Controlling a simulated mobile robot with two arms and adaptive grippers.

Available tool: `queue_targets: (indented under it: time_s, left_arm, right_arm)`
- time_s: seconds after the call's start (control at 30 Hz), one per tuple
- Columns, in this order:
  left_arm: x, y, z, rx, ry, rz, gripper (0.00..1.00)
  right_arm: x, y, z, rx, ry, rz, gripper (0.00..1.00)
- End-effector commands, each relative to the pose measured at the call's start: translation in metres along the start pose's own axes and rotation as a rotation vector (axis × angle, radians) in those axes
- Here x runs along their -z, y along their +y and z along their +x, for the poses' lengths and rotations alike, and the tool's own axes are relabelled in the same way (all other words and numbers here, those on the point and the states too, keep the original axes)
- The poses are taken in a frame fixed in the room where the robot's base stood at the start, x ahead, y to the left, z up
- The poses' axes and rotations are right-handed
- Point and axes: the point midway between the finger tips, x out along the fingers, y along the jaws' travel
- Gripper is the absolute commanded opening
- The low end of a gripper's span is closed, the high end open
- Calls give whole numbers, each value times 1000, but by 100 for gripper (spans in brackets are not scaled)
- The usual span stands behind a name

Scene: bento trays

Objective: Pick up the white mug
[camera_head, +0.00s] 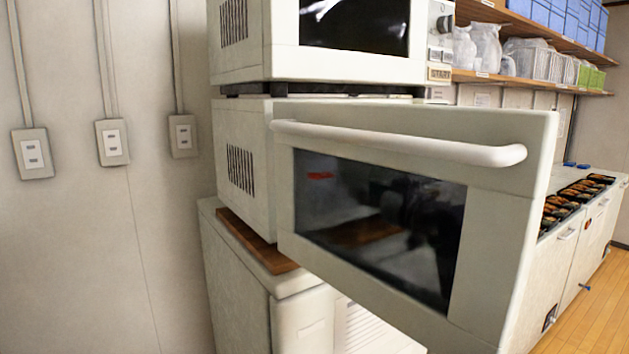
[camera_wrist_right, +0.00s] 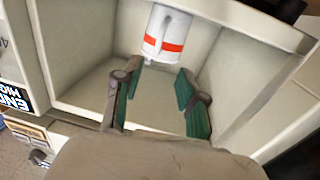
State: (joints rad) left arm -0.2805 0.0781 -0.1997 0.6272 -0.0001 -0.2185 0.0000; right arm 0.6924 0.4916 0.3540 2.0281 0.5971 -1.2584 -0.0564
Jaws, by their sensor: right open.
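The white mug (camera_wrist_right: 169,40) has a red-orange band and shows in the right wrist view at the top middle, inside an open light-coloured compartment. Its handle faces the camera and part of its top end is near the picture edge. My right gripper (camera_wrist_right: 158,82) is open and empty, with green-padded fingers pointing at the mug from below in the picture. The mug lies just beyond the fingertips, not between them. In the head view the mug and both grippers are not seen; the open microwave door (camera_head: 505,220) hides the inside of the lower microwave (camera_head: 240,135).
Compartment walls (camera_wrist_right: 88,90) stand close on both sides of the right gripper. A second microwave (camera_head: 240,60) is stacked on top in the head view. A counter with several food trays (camera_head: 575,195) runs along the right, under shelves (camera_head: 520,80) with jars. Wooden floor (camera_head: 600,310) is clear.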

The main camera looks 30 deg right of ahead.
Motion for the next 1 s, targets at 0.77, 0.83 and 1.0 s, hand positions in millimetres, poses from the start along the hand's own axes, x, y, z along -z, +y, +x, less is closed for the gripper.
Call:
queue_targets:
  time_s: [0.77,0.83,1.0]
  left_arm:
    - [-5,-1,-41,0,-12,2,25]
    - [-6,0,-42,0,-14,2,25]
    - [-11,0,-42,-1,-22,2,25]
  right_arm:
    - [-3,4,109,2,-1,3,41]
    - [-4,4,116,2,-2,3,41]
    - [-6,4,120,1,0,0,41]
